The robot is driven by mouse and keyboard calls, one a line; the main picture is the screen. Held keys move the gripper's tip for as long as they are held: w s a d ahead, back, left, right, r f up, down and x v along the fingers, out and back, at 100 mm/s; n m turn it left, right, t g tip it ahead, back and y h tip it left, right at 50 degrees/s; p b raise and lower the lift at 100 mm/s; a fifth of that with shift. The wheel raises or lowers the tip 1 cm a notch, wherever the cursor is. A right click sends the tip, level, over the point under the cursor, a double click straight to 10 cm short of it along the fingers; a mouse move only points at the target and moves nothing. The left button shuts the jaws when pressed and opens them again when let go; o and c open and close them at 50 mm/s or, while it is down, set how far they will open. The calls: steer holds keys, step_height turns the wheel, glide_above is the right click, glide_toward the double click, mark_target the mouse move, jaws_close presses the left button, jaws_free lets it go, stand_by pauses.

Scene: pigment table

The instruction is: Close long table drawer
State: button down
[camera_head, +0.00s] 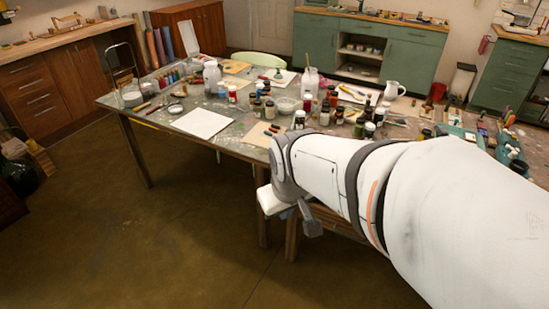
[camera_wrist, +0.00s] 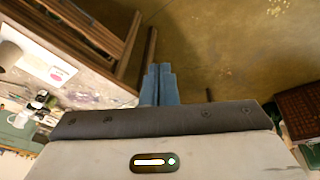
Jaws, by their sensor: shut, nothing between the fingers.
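The long work table (camera_head: 155,122) has a paint-stained top and wooden legs. Brown wooden parts below its front edge, likely the drawer (camera_head: 335,222), show behind my arm; most of that area is hidden. In the wrist view, brown wooden boards (camera_wrist: 132,55) run along the table side, left of my fingers. I cannot tell how far the drawer stands out. My gripper (camera_head: 308,222) is below table height at the front edge, near this wood. In the wrist view its blue fingers (camera_wrist: 159,70) are together and empty, close beside the wood; contact cannot be told.
The tabletop is crowded with jars, bottles and a white sheet (camera_head: 203,123). Green cabinets (camera_head: 400,58) stand behind, and brown drawer cabinets (camera_head: 45,90) stand at left. The brown floor (camera_head: 150,240) in front of the table is clear.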

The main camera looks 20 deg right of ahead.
steer(key=w+d+f+n+t+b, duration=0.25)
steer(key=w+d+f, duration=0.2)
steer(key=f, duration=0.25)
steer(key=w+d+f+n+t+h+b, duration=0.1)
steer(key=w+d+f+n+b, duration=0.25)
steer(key=d+f, duration=0.35)
steer(key=w+d+f+n+t+b, duration=0.2)
steer(key=w+d+f+n, duration=0.25)
steer(key=f, duration=0.35)
steer(key=s+d+f+n+t+b, duration=0.2)
steer(key=s+f+n+t+b, duration=0.15)
steer(key=f, duration=0.35)
steer(key=s+d+f+n+t+b, duration=0.25)
steer(key=f+t+b, duration=0.25)
steer(key=f, duration=0.3)
steer(key=shift+m, duration=0.25)
steer(key=shift+w+d+r+p, duration=0.15)
steer(key=shift+w+d, duration=0.55)
steer(key=shift+w, duration=1.5)
steer(key=shift+w+d+p, duration=0.2)
steer(key=shift+w+d, duration=0.5)
steer(key=shift+w, duration=1.5)
steer(key=shift+w+d+r+p, duration=0.15)
steer(key=shift+w+d, duration=0.55)
steer(key=shift+w, duration=1.5)
steer(key=shift+w+f, duration=0.1)
